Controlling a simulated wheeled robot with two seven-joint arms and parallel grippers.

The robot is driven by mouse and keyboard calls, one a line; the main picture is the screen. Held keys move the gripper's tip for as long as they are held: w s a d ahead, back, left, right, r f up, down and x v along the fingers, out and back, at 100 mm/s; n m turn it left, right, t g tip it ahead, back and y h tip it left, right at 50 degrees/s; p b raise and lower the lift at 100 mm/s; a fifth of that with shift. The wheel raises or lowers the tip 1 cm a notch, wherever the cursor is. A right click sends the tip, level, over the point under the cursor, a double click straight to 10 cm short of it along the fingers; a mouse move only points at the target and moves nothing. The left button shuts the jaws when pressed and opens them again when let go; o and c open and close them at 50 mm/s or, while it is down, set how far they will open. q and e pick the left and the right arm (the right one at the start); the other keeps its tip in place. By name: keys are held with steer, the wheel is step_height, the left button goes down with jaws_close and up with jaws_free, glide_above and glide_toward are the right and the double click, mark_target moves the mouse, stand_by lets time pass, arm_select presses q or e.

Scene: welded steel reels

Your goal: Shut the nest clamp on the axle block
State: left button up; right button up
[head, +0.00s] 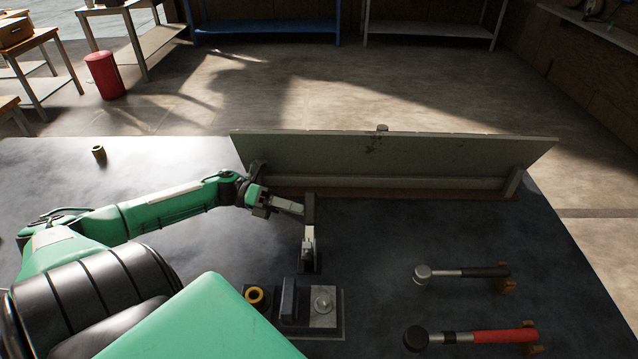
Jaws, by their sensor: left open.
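My left gripper (294,208) reaches in from the left, open, with its fingers close to the top of an upright grey lever. The lever seems to belong to the nest clamp (308,246), a small metal device on a dark foot on the table. I cannot tell whether the fingers touch or straddle the lever. In front of it is a dark base plate with a brass ring (255,296), an upright dark block (288,299) and a light metal block with a round top (323,303). I cannot tell for sure which part is the axle block. My right gripper is out of view.
A long grey board (400,158) stands along the table's back edge, behind the gripper. Two hammers, one black-handled (463,272) and one red-handled (475,337), lie at the right. The table between clamp and hammers is clear.

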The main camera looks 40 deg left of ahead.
mark_target(312, 211)
arm_select(q)
steer(key=p+x, duration=0.1)
steer(key=x, duration=0.3)
steer(key=shift+w+r, duration=0.1)
steer(key=shift+r, duration=0.05)
steer(key=shift+x, duration=0.85)
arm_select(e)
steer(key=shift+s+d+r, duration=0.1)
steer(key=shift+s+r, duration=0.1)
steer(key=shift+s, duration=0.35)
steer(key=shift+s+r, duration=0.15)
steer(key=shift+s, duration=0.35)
arm_select(q)
steer(key=shift+c, duration=0.2)
jaws_close()
